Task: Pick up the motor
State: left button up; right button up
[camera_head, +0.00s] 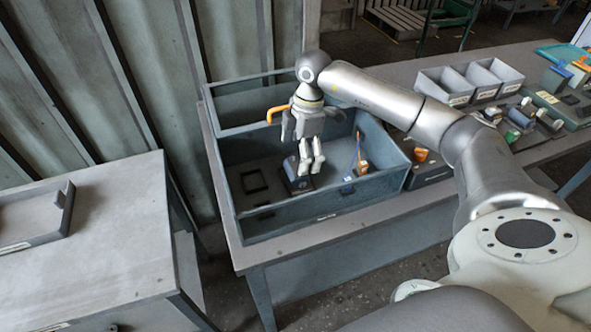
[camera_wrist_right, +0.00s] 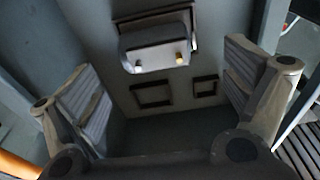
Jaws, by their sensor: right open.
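The motor, a dark boxy block (camera_head: 298,184), appears to sit on the floor of the blue-grey bin. In the wrist view it is a grey block (camera_wrist_right: 155,52) with two small light studs, at the top centre beyond the fingers. My right gripper (camera_head: 311,164) points down into the bin, right above the motor and partly hiding it. Its two padded fingers (camera_wrist_right: 165,95) are spread wide with nothing between them. I cannot tell whether a fingertip touches the motor. My left gripper is not in view.
The bin's walls (camera_head: 330,205) surround the gripper. An orange-and-blue part (camera_head: 362,166) stands inside at the right. Grey trays (camera_head: 455,86) and small parts lie right of the bin. A side table (camera_head: 110,225) stands left.

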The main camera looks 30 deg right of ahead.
aim_at(296, 164)
jog(key=shift+a+f, duration=0.1)
jog(key=shift+f, duration=0.35)
jog(key=shift+w+f, duration=0.1)
jog(key=shift+f, duration=0.15)
jog(key=f, duration=0.1)
jog(key=f+p, duration=0.1)
jog(key=f, duration=0.1)
jog(key=f+p, duration=0.1)
jog(key=shift+w+a+f, duration=0.2)
jog(key=shift+w+f, duration=0.05)
jog(key=shift+f, duration=0.35)
jog(key=shift+w, duration=0.1)
jog(key=shift+c, duration=0.3)
jog(key=c, duration=0.5)
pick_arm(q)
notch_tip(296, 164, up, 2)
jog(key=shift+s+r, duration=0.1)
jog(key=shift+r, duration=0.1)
pick_arm(e)
jog(key=c, duration=0.7)
jog(key=shift+o, duration=0.2)
jog(key=shift+r, duration=0.15)
